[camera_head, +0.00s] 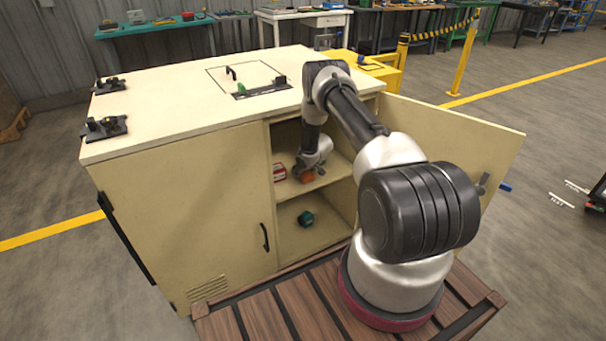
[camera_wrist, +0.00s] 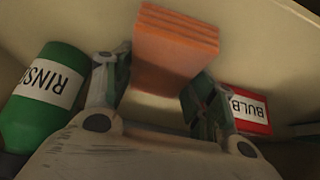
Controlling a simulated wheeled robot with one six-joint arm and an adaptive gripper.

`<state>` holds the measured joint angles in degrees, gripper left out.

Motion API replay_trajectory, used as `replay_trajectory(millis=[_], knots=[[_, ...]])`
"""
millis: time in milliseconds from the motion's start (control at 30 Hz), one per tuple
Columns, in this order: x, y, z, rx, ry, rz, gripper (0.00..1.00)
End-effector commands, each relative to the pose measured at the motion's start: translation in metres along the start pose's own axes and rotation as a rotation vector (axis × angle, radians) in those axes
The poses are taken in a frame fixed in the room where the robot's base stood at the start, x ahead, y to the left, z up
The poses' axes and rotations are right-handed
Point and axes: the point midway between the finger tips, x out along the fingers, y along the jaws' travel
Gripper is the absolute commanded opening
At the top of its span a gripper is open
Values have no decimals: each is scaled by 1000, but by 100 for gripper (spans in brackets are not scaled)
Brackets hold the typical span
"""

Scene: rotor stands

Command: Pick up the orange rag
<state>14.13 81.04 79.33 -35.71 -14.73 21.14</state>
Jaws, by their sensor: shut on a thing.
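The orange rag (camera_wrist: 176,45) is a folded, layered block. It stands between the fingers of my gripper (camera_wrist: 158,85) in the wrist view, and the fingers are shut on it. In the head view, my gripper (camera_head: 305,171) reaches through the open doorway into the upper compartment of the cream cabinet. A bit of the orange rag (camera_head: 308,177) shows there beneath it. From these views I cannot tell whether the rag still touches the shelf.
A green bottle labelled RINSE (camera_wrist: 45,97) is left of my gripper, and a red-and-white BULB box (camera_wrist: 243,108) is to its right. The box (camera_head: 279,172) also shows on the shelf. A green item (camera_head: 306,218) sits below. The cabinet door (camera_head: 455,140) stands open at right.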

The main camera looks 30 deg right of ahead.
Motion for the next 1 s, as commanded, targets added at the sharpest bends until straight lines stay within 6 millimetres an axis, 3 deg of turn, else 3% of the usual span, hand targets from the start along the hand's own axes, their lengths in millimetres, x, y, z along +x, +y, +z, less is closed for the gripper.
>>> replay_trajectory(millis=[267,500,1000], knots=[[-8,0,-6,0,1,0,29],[-33,0,-18,2,0,-1,29],[-103,0,95,2,-3,-1,29]])
